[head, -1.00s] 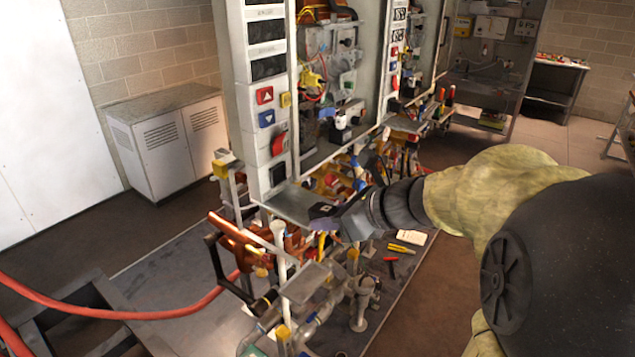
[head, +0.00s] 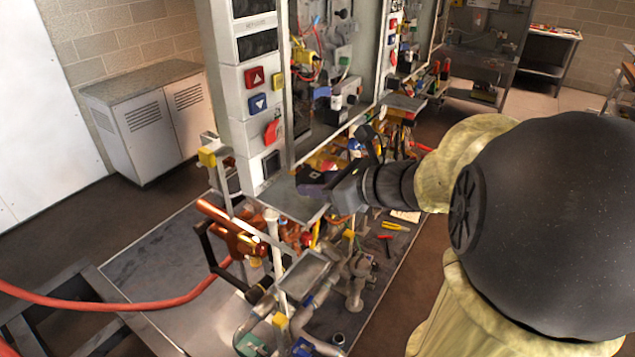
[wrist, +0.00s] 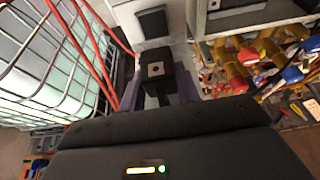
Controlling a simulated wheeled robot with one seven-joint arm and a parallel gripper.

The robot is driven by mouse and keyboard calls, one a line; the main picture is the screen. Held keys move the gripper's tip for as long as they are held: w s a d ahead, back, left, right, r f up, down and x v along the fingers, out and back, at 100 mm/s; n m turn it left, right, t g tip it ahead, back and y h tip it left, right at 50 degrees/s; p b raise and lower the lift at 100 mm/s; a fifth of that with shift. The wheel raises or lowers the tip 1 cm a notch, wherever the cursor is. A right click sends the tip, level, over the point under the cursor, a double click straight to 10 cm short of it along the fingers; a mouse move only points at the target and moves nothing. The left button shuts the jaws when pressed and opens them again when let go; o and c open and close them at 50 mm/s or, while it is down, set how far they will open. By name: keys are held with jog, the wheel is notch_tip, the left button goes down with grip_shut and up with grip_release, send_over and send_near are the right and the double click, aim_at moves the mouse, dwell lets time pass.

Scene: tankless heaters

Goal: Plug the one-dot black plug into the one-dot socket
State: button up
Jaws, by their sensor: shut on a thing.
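My gripper (wrist: 157,88) has purple-grey fingers shut on a black plug (wrist: 157,72) with a white square carrying one dark dot. In the head view my gripper (head: 315,184) is in front of the white panel, just above a grey metal shelf; the plug is hard to make out there. In the wrist view a dark rectangular opening (wrist: 152,22) in the white panel lies straight beyond the plug. The plug appears apart from it. A dark opening (head: 271,165) also shows low on the panel in the head view. No dot marking on a socket is readable.
The grey shelf (head: 290,203) juts out beneath my gripper. A red up-arrow button (head: 254,77) and a blue down-arrow button (head: 257,103) sit higher on the panel. Pipes and valves (head: 355,285) crowd below. Several yellow fittings (wrist: 240,75) lie to the right in the wrist view.

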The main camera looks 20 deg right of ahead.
aim_at(300, 172)
jog(key=shift+w+a, duration=0.6)
jog(key=shift+w, duration=0.25)
jog(key=shift+w+a, duration=0.55)
jog(key=shift+w, duration=0.25)
jog(key=shift+w+a, duration=0.6)
jog(key=shift+w, duration=0.25)
jog(key=shift+w+a, duration=0.1)
jog(key=shift+w+f, duration=0.1)
jog(key=shift+s+r, duration=0.25)
jog(key=shift+w+f, duration=0.1)
jog(key=shift+w+a+b, duration=0.25)
jog(key=shift+w+b, duration=0.1)
jog(key=shift+w, duration=0.05)
dwell(0.7)
